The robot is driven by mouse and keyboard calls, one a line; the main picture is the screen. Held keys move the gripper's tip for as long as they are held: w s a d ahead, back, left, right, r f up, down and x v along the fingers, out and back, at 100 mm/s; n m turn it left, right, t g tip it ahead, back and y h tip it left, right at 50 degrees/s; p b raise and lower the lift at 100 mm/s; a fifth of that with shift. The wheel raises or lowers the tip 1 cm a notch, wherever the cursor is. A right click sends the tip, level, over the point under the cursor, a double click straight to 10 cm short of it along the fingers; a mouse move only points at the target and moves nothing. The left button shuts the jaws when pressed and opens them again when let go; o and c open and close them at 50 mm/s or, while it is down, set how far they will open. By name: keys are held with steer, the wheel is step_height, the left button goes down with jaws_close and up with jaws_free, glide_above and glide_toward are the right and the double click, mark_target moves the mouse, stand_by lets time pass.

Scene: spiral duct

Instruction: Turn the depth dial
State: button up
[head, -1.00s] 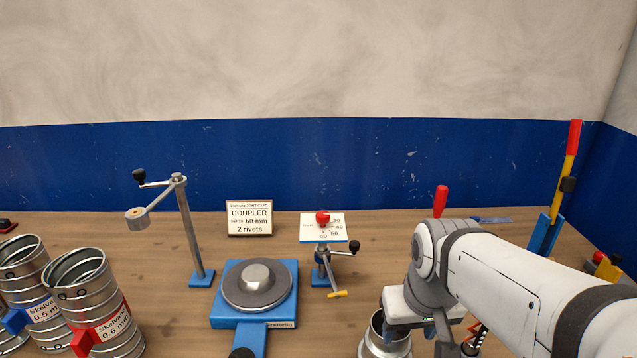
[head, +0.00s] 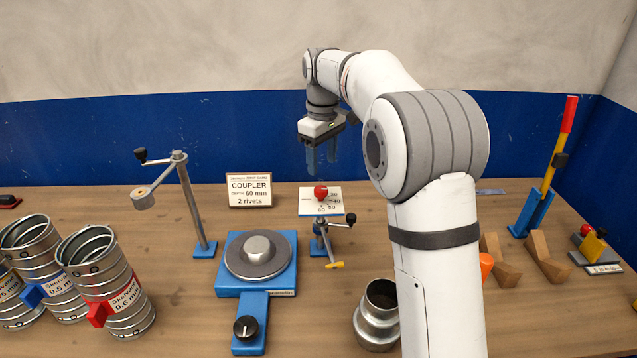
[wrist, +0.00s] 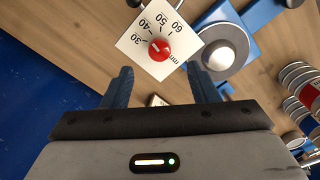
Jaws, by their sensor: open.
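A card (head: 249,190) reads coupler, depth 60 mm, 2 rivets. A blue-based turntable (head: 227,282) stands left of the dial, with a crank post (head: 190,205) behind it. A metal collar (head: 377,318) stands at front right. Duct pieces (head: 100,285) stand at the left.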

mark_target(321, 189)
steer(key=shift+w+a+f, duration=0.15)
steer(key=shift+w+f, duration=0.1)
step_height(321, 189, down, 7)
steer(key=shift+f+p, duration=0.2)
steer(key=shift+p, duration=0.25)
steer(key=shift+c, duration=0.4)
